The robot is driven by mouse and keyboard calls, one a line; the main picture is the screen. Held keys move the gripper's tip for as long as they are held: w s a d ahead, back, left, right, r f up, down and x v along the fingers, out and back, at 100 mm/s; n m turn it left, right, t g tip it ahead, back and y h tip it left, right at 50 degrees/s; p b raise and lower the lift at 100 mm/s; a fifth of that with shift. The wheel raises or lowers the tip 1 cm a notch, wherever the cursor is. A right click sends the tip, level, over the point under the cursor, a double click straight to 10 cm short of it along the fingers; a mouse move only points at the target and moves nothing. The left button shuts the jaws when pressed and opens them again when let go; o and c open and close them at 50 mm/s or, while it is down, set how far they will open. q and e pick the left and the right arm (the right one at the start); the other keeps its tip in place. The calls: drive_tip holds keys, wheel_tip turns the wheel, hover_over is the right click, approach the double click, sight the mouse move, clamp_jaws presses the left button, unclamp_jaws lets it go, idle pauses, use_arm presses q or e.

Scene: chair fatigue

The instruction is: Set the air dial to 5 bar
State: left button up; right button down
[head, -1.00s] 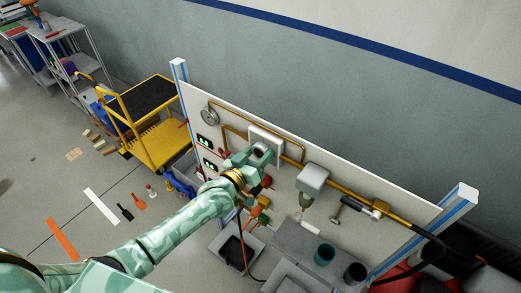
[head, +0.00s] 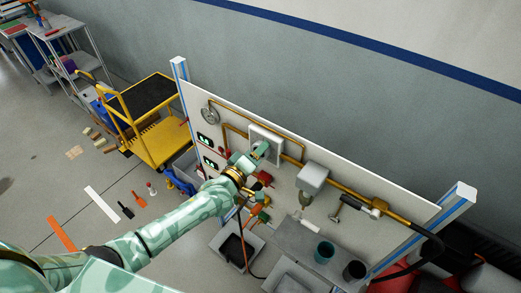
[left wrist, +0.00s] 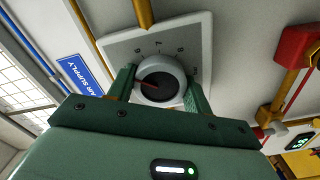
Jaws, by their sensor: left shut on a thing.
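The air dial is a round grey knob (left wrist: 160,78) with a dark face and a red pointer line, on a pale square plate (left wrist: 196,38) with small numbers round it. In the left wrist view the red line runs from the middle towards the left and slightly up; which number it marks is unclear. My left gripper (left wrist: 160,88) is shut on the knob, one green finger on each side. In the head view the left gripper (head: 261,151) is at the plate (head: 277,136) and largely hides the knob. My right gripper is not in view.
A blue AIR SUPPLY label (left wrist: 80,74) is beside the plate. The panel (head: 225,95) carries yellow pipes, a round gauge (head: 209,115), a grey box (head: 313,177) and red and orange fittings close below the gripper. A yellow cart (head: 150,145) stands left.

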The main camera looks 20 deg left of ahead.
use_arm(q)
drive_tip(key=shift+n, duration=0.3)
idle(0.4)
drive_tip(key=o, duration=1)
drive_tip(key=shift+s, duration=0.1)
drive_tip(key=v, duration=1.6)
drive_tip(key=shift+s+b, duration=0.1)
drive_tip(key=shift+b, duration=0.2)
